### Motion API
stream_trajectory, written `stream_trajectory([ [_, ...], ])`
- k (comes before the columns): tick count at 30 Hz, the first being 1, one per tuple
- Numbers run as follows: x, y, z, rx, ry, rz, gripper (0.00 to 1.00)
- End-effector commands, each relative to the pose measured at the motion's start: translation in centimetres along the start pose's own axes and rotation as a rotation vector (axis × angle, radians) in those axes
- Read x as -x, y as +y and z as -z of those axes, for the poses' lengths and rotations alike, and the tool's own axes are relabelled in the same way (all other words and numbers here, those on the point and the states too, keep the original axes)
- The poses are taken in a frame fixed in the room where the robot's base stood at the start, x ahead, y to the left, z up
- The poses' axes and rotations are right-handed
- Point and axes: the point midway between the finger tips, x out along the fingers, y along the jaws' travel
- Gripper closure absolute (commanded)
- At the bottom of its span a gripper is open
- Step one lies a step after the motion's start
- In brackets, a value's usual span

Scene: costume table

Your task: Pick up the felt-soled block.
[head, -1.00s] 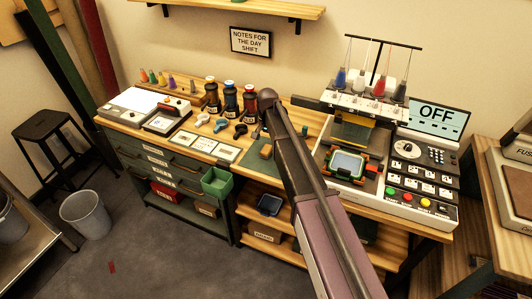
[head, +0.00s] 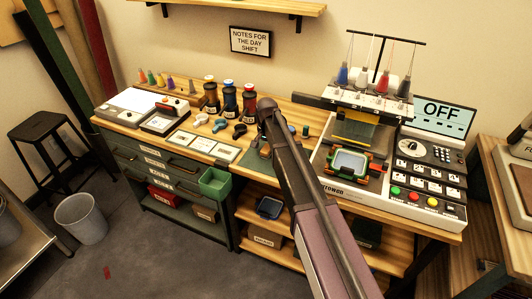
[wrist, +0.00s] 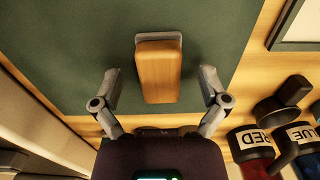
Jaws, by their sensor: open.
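The felt-soled block is a plain wooden block (wrist: 159,75) with a thin grey layer along its far edge in the wrist view. It lies on a dark green mat (wrist: 75,45), in the middle of the picture. My gripper (wrist: 160,88) is open, with one finger on each side of the block and a visible gap on both sides in the picture. I cannot tell the height of the fingers above the mat. In the head view, the mat (head: 252,161) shows left of my arm, which hides my gripper and most or all of the block.
In the head view, an embroidery machine (head: 350,187) stands right of my arm, and framed cards (head: 222,153) lie to the left. A green bin (head: 215,183) hangs at the front edge.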

Motion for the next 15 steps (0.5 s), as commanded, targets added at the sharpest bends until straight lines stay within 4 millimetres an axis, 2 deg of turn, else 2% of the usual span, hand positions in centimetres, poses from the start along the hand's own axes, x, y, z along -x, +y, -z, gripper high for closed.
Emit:
stream_trajectory([
  [10, 0.01, 0.0, 0.0, 0.0, 0.0, 0.0, 0.06],
  [11, 0.01, 0.0, 0.0, 0.0, 0.0, 0.0, 0.09],
  [15, 0.01, -0.01, 0.0, 0.0, 0.0, 0.0, 0.5],
])
